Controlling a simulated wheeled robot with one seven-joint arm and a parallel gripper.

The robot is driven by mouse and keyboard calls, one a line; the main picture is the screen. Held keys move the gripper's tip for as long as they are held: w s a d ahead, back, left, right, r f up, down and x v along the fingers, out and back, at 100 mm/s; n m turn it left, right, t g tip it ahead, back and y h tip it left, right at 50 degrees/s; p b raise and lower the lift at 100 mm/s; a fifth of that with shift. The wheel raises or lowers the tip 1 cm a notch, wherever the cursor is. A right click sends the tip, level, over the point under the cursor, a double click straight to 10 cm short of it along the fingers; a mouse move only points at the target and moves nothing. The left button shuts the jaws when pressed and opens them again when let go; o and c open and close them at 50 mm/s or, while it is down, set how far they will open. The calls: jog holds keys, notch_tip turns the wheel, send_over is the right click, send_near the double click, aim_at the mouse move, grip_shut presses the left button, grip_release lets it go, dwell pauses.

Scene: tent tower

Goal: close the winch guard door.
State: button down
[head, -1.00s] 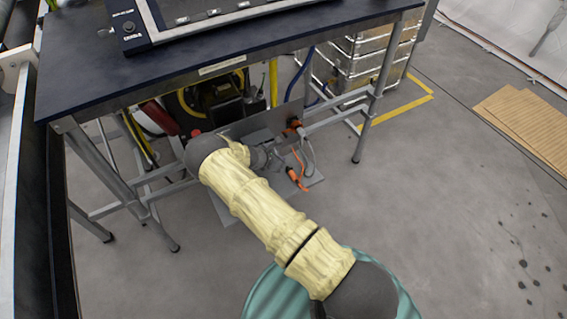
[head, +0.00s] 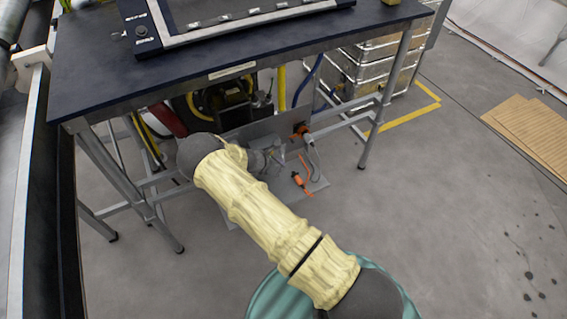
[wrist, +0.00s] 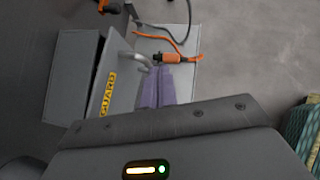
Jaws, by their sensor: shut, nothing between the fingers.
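The winch guard door (wrist: 122,88) is a grey panel with a yellow GUARD label in the wrist view. It stands ajar, with a dark gap between it and the grey housing (wrist: 72,75) on its left. A curved grey handle (wrist: 136,57) sticks out from the door. My gripper (wrist: 165,72) is shut and empty, its fingertips just right of the handle on the door's outer side. I cannot tell whether they touch. In the head view my gripper (head: 277,156) is low under the table, and my arm hides much of the door.
An orange connector (wrist: 172,58) with its cable lies just beyond my fingertips. The dark table (head: 200,62) overhangs the area, with its leg (head: 372,128) and rails close by. Metal cases (head: 375,65) stand behind right.

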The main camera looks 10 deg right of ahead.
jog(key=p+v, duration=0.1)
jog(key=v, duration=1.1)
jog(key=shift+a, duration=0.2)
jog(key=shift+s+r, duration=0.15)
jog(key=shift+r, duration=0.05)
jog(key=s+d+r+m+g+y, duration=0.1)
jog(key=s+d+r+m+y, duration=0.2)
jog(key=s+r+m, duration=0.8)
jog(key=s+d+r+m+g+y, duration=0.1)
jog(key=s+d+r+m+y, duration=0.3)
jog(key=s+d+r+m, duration=0.3)
jog(key=s+r+m, duration=0.5)
jog(key=r+m, duration=0.1)
jog(key=shift+m, duration=0.3)
jog(key=shift+s+a, duration=0.1)
